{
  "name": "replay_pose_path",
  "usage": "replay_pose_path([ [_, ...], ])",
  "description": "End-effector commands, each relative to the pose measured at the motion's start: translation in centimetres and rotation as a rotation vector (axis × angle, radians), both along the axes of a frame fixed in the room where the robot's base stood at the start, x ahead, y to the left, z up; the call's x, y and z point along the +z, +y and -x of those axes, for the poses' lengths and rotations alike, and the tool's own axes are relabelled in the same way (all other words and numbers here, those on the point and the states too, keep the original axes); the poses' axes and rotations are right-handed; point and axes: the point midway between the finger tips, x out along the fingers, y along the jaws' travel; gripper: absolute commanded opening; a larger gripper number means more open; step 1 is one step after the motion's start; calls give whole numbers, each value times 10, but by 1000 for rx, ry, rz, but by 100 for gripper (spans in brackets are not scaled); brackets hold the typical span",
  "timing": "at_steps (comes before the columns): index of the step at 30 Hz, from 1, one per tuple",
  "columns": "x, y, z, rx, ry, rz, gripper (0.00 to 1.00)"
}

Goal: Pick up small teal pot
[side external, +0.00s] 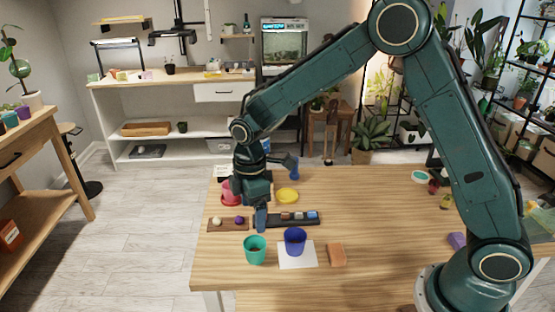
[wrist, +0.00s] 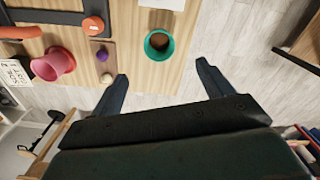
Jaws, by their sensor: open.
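The small teal pot (side external: 255,250) stands upright near the table's front left edge, with brown soil inside. In the wrist view the teal pot (wrist: 148,48) lies just beyond the fingertips, roughly centred between them and apart from both. My gripper (side external: 261,225) is above the table, behind the pot, pointing down. In the wrist view my gripper (wrist: 163,70) is open with nothing between its fingers. One finger is hard to make out from the side.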

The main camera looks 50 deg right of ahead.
Motion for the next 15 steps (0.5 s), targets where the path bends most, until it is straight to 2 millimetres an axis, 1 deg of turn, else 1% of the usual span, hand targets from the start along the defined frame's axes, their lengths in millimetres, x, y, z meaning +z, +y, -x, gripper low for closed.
replay_pose_path([
  [5,-4,0,0,-1,1,0,79],
  [8,-12,0,0,-2,3,1,79],
  [11,-24,0,1,-2,4,1,79],
  [15,-46,0,1,-2,5,1,79],
])
